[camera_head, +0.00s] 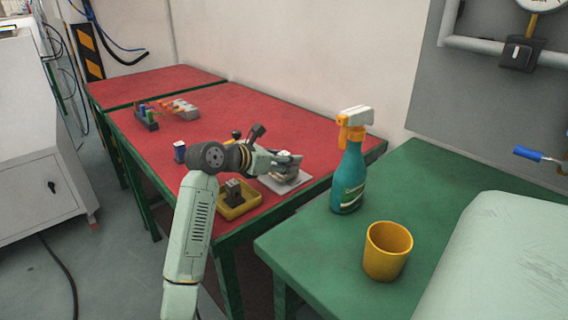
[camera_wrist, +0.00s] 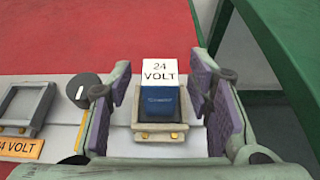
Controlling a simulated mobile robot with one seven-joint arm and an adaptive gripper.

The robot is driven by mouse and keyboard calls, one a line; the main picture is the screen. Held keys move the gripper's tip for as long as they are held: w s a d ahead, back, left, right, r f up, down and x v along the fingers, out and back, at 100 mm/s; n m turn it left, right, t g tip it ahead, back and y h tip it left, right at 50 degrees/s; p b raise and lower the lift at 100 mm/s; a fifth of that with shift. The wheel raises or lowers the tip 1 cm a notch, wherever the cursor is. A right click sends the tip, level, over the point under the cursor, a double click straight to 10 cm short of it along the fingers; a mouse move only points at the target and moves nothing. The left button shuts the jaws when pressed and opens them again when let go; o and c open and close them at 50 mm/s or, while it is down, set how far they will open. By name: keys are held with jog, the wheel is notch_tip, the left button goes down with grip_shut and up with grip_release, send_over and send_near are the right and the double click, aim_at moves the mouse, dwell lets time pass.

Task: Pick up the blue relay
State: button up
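My gripper (camera_wrist: 162,82) is open, with one purple-padded finger on each side of the relay. In the head view my gripper (camera_head: 288,164) is low over the panel (camera_head: 296,184) and hides the relay.
An empty-looking socket (camera_wrist: 24,106) and a black knob (camera_wrist: 83,90) are left of the relay. A yellow tray (camera_head: 236,211) stands near my arm on the red table (camera_head: 270,111). A spray bottle (camera_head: 349,180) and yellow cup (camera_head: 387,251) stand on the green table (camera_head: 318,258).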

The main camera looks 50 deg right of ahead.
grip_shut()
dwell(0.4)
jog(key=shift+r, duration=0.15)
